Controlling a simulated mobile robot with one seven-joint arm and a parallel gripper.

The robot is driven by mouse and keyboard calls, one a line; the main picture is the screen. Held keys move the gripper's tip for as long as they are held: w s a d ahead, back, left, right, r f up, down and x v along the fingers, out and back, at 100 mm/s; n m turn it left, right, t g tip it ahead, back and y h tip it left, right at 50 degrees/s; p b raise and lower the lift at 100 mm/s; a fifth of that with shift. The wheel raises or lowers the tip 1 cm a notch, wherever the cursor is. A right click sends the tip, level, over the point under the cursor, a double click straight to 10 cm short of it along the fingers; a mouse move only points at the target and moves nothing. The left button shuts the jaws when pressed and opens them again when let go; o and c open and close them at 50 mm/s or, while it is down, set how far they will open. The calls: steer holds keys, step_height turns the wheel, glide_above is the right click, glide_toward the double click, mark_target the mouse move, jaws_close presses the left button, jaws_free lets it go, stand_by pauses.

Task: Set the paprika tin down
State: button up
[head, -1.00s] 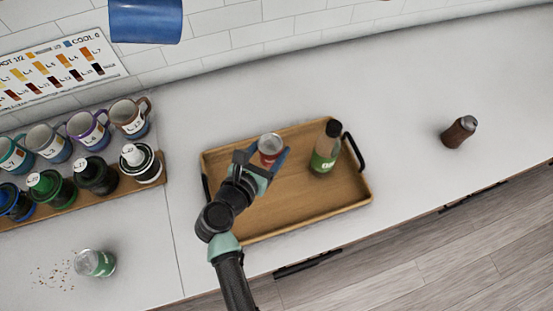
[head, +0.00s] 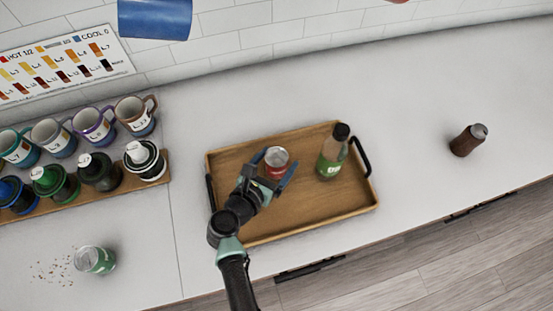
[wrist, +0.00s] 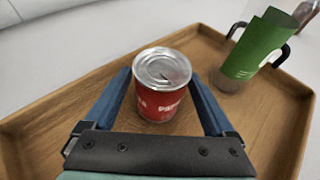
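The paprika tin (head: 276,163), red with a silver lid, stands upright on the wooden tray (head: 300,213), left of the green-labelled bottle. In the wrist view the tin (wrist: 160,97) is between my two blue fingers, and its base appears to rest on the tray floor. My gripper (head: 274,166) is open around the tin, with a small gap showing on each side in the wrist view (wrist: 160,80).
A green-labelled bottle (head: 332,152) stands on the tray's right side. The tray has black handles. Counter right of the tray is mostly clear.

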steer(key=shift+r, duration=0.15)
steer(key=shift+r, duration=0.15)
steer(key=v, duration=0.5)
steer(key=b+v, duration=0.1)
steer(key=v, duration=0.4)
steer(key=shift+s+a, duration=0.2)
steer(key=shift+s, duration=0.05)
steer(key=shift+s+a+r, duration=0.25)
steer(key=shift+s, duration=0.35)
